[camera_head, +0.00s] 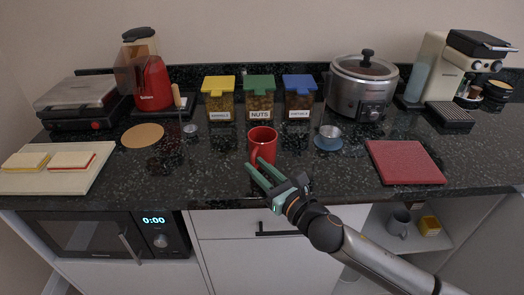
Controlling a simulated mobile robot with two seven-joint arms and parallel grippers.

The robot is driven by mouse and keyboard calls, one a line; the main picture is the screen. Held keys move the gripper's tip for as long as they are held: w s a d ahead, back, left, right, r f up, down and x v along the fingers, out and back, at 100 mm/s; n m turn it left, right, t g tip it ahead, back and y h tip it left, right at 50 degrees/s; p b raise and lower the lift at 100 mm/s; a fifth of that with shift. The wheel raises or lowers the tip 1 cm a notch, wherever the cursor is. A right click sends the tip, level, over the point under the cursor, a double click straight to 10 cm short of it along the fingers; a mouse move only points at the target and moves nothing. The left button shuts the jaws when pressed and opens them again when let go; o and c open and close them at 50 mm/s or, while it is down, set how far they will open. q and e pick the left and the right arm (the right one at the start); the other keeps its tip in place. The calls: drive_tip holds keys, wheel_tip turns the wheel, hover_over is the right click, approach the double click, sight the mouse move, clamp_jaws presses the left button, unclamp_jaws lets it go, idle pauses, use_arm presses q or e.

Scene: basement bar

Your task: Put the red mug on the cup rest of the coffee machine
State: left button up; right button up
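The red mug (262,141) stands upright on the dark counter near its front edge, in the middle of the head view. My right gripper (254,163) reaches in from the lower right, its two green fingers apart and pointing at the mug's lower front. One finger overlaps the mug's lower part in the picture; I cannot tell whether it touches. The cream coffee machine (440,68) stands at the back right, with its dark slatted cup rest (449,116) low at its front. My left gripper is not in view.
A red board (404,162) lies at the front right of the counter. Behind are three lidded containers (259,99) and a slow cooker (362,87). A round cork mat (143,135) lies left.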

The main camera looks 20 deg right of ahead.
drive_tip(key=shift+w+a, duration=0.2)
drive_tip(key=shift+w, duration=0.25)
clamp_jaws()
idle(1.1)
